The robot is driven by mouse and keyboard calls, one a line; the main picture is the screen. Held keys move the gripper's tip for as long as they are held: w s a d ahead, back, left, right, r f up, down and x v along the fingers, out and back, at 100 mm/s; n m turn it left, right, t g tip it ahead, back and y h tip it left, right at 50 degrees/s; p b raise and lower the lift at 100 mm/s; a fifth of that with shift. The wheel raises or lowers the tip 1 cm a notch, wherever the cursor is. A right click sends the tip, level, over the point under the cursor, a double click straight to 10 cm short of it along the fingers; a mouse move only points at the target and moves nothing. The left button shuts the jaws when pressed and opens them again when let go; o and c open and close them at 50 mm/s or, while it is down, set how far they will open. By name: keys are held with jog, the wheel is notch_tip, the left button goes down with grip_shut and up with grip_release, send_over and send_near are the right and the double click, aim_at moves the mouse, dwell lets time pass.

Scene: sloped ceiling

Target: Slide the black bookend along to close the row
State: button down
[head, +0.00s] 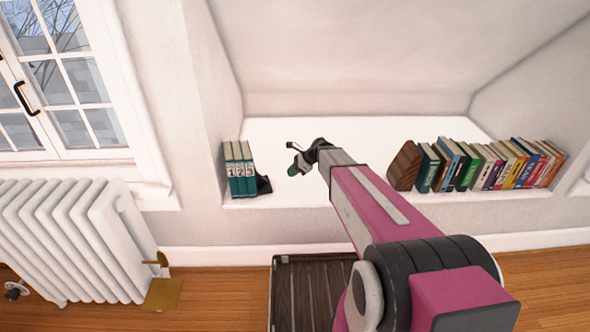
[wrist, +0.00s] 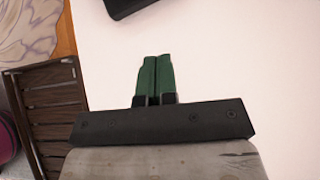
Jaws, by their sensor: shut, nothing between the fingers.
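The black bookend (head: 264,184) stands at the left end of the white shelf, just right of several teal numbered binders (head: 240,170), touching or almost touching the last one. A black edge at the top of the wrist view (wrist: 128,6) looks like part of this bookend. My gripper (head: 297,167) is to the right of the bookend, apart from it, over the shelf. Its green fingers (wrist: 155,78) are shut together with nothing between them. The bookend's lower part is small and hard to make out in the head view.
A row of coloured books (head: 490,165) leans on the shelf's right side, with a brown wooden bookend (head: 405,166) at its left end. The shelf between is largely clear. A slatted dark wooden piece (head: 300,290) stands below. A white radiator (head: 75,235) is at left.

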aim_at(267, 180)
jog(key=x, duration=0.5)
jog(key=a, duration=0.3)
jog(key=shift+a, duration=0.55)
jog(key=shift+a, duration=1.3)
